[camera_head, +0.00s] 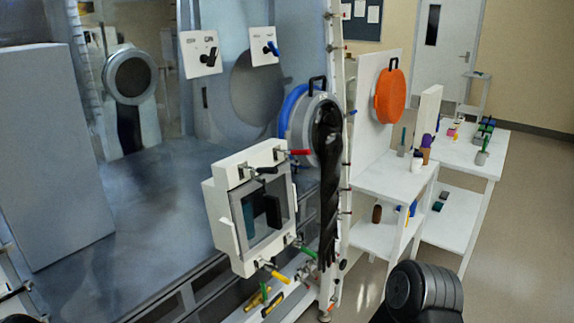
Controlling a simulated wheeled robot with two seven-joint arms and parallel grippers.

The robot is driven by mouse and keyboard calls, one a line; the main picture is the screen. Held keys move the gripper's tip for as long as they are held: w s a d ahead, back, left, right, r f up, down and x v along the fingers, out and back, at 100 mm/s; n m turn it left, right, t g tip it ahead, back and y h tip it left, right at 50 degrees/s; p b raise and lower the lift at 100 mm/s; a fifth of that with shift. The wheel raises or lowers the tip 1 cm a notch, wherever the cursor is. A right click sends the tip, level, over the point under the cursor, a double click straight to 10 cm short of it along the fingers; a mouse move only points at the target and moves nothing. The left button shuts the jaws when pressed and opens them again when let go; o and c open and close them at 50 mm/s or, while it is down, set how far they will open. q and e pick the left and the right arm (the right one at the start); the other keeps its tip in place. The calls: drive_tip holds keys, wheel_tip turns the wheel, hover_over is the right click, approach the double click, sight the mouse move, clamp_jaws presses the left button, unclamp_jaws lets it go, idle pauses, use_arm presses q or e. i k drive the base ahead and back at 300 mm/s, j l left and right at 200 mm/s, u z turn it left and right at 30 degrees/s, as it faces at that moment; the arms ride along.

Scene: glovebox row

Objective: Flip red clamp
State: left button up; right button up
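The red clamp (299,152) sits at the top right corner of a white box-like door frame (221,215) with a window. Its red handle points right, roughly level, towards the round glove port. A clamp with a black handle (265,170) is at the top of the same frame. A green-handled clamp (307,251) and a yellow-handled clamp (279,277) are at its lower edge. Neither gripper shows. A dark rounded link of my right arm is at the bottom right, well apart from the red clamp.
A long black glove (329,180) hangs from the blue-rimmed port (294,113), just right of the red clamp. An orange disc (390,96) is on a white panel further right. White shelves (392,182) with small items stand at right. The floor (526,220) at far right is clear.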

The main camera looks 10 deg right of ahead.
sight(293, 152)
drive_tip(key=i+l+u, duration=0.35)
drive_tip(key=l, duration=1.95)
drive_tip(key=l+u, duration=0.35)
drive_tip(key=l, duration=1.95)
drive_tip(key=k, duration=0.05)
